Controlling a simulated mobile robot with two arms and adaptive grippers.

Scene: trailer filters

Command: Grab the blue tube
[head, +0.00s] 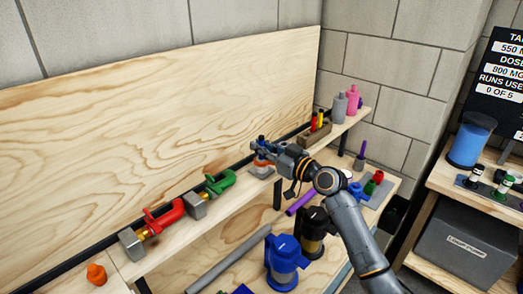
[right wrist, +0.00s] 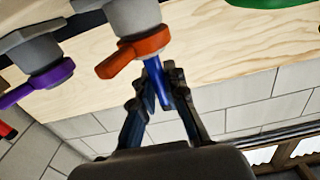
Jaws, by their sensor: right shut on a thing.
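The blue tube (right wrist: 156,80) is a short, thin piece between the fingertips of my right gripper (right wrist: 155,88) in the right wrist view. The fingers are closed on it. It sits right beside an orange-handled grey fitting (right wrist: 140,48); I cannot tell whether they touch. In the head view my right gripper (head: 262,148) is over the upper shelf, next to the orange part (head: 262,162), and mostly hides the tube. My left gripper is not in view.
Red (head: 165,215) and green (head: 219,182) clamp-like parts lie left on the shelf. A wooden box (head: 314,133) and bottles (head: 352,100) stand to the right. Below are a blue canister (head: 284,262) and a grey pipe (head: 230,258). A purple-handled fitting (right wrist: 38,84) is nearby.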

